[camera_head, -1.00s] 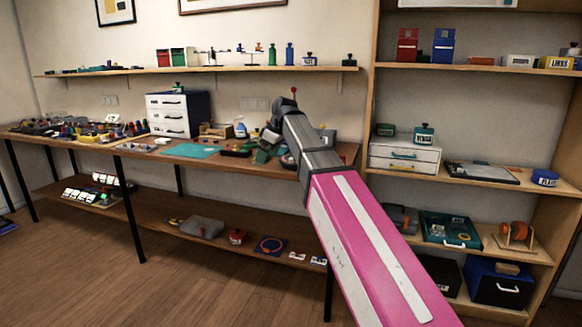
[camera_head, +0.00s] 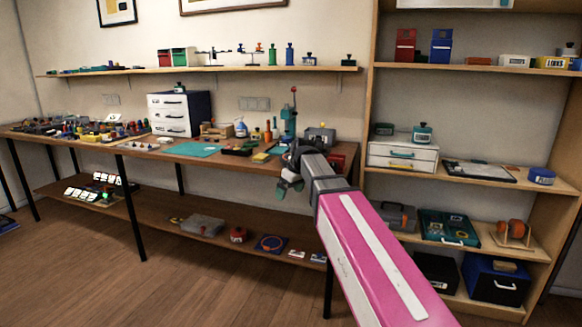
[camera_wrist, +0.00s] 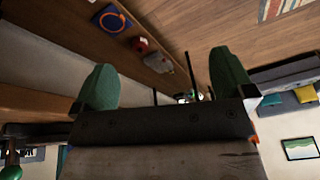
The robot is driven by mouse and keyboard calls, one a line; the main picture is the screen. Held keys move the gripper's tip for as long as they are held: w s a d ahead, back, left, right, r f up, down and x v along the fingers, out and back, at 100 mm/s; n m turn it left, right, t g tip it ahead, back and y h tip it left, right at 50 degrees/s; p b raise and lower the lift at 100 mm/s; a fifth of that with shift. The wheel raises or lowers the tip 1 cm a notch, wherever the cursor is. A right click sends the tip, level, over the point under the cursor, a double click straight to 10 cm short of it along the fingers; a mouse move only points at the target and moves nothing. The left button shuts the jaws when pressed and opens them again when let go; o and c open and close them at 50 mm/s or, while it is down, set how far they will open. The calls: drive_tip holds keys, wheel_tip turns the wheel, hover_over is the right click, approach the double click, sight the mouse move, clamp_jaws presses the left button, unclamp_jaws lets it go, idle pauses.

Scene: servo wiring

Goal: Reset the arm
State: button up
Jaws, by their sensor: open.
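My pink and grey arm reaches up from the lower right in the head view. My gripper (camera_head: 287,187) hangs at the front edge of the workbench (camera_head: 225,155), near its right end. In the wrist view my gripper (camera_wrist: 165,85) shows two green fingers spread wide apart, with nothing between them. The wrist picture is turned over, with the floor at the top and the lower shelf at upper left.
A white drawer unit (camera_head: 170,115) and a teal mat (camera_head: 190,149) are further left. A bookcase (camera_head: 370,100) rises at right. The floor (camera_head: 200,280) in front is clear.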

drive_tip(key=s+d+f+m+h, duration=0.1)
drive_tip(key=s+d+f+m, duration=0.2)
drive_tip(key=s+d+f, duration=0.3)
drive_tip(key=s+d+f+m+g+h, duration=0.1)
drive_tip(key=s+d+f+m, duration=0.2)
drive_tip(key=f, duration=1)
drive_tip(key=s+d+f+m+h, duration=0.1)
drive_tip(key=s+d+f+m, duration=0.3)
drive_tip(key=s+d+f, duration=0.5)
drive_tip(key=shift+d+f, duration=0.35)
drive_tip(key=shift+d, duration=0.4)
